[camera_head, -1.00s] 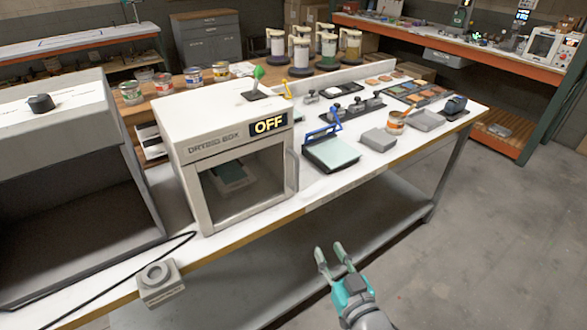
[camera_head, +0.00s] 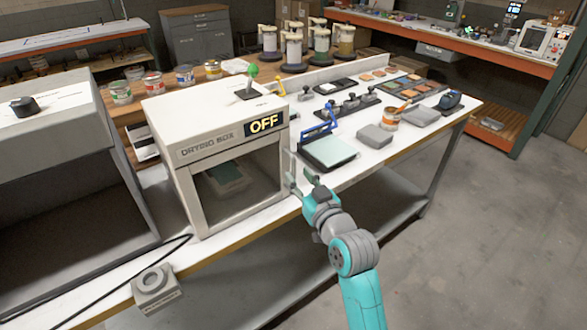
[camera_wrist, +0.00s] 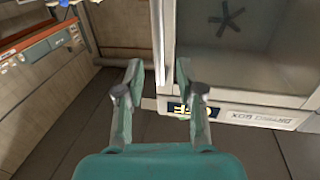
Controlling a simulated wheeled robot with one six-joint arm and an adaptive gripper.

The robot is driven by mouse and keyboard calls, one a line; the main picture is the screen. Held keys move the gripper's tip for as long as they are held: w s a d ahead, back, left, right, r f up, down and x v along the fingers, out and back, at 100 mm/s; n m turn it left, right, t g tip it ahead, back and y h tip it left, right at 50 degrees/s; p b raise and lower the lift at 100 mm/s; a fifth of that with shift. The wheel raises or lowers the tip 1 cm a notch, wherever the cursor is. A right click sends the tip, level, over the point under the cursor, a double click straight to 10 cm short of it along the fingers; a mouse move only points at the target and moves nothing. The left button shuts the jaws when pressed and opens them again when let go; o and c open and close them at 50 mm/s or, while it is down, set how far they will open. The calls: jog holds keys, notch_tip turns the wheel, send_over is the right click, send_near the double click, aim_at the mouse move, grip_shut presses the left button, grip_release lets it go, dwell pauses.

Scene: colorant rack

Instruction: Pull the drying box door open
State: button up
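The white drying box (camera_head: 190,135) stands on the bench with a sign reading OFF. Its glass-fronted door (camera_head: 240,185) looks shut; a pale item on a dark base shows dimly behind the glass. My gripper (camera_head: 301,181) is open at the door's right edge, where the handle is, and partly covers it. In the wrist view the box is inverted, and my open fingers (camera_wrist: 159,70) lie on either side of a pale upright bar at the door's edge. I cannot tell how deep the bar sits between them. The fingers are not closed on it.
A blue-handled press (camera_head: 328,150) stands just right of the box. A grey hood (camera_head: 60,120) stands to the left. A small grey holder (camera_head: 156,290) sits at the bench's front edge. The floor (camera_head: 480,230) in front on the right is clear.

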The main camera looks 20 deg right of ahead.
aim_at(294, 169)
jog(key=shift+w+a, duration=0.15)
jog(key=shift+w, duration=0.9)
jog(key=shift+w+a, duration=0.1)
jog(key=shift+w, duration=0.9)
grip_shut()
